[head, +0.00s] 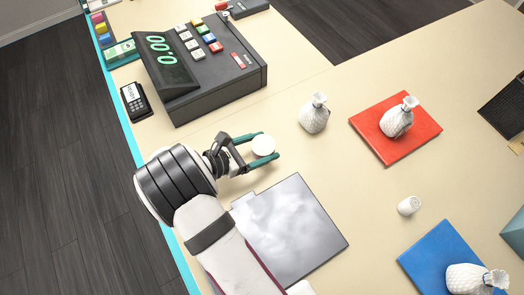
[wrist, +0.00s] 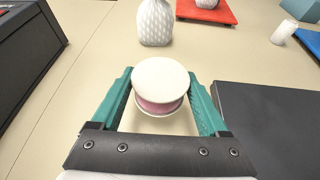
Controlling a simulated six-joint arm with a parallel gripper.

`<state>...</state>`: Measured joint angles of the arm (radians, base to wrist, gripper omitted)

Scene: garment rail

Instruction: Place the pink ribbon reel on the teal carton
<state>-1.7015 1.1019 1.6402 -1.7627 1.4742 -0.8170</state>
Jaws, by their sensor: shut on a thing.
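My gripper (head: 271,146) is shut on the pink ribbon reel (head: 262,146), which has a white round top face. In the wrist view the reel (wrist: 160,88) sits between the teal fingers, with a pink band under the white disc. I cannot tell whether it touches the counter or hangs just above it. The teal carton (head: 514,233) is cut off by the right edge of the head view, far right of my gripper. A corner of it also shows at the top right of the wrist view (wrist: 302,9).
A grey shiny slab (head: 290,232) lies just in front of my gripper. A cash register (head: 215,85) stands behind it. A small white cylinder (head: 408,205) stands between.

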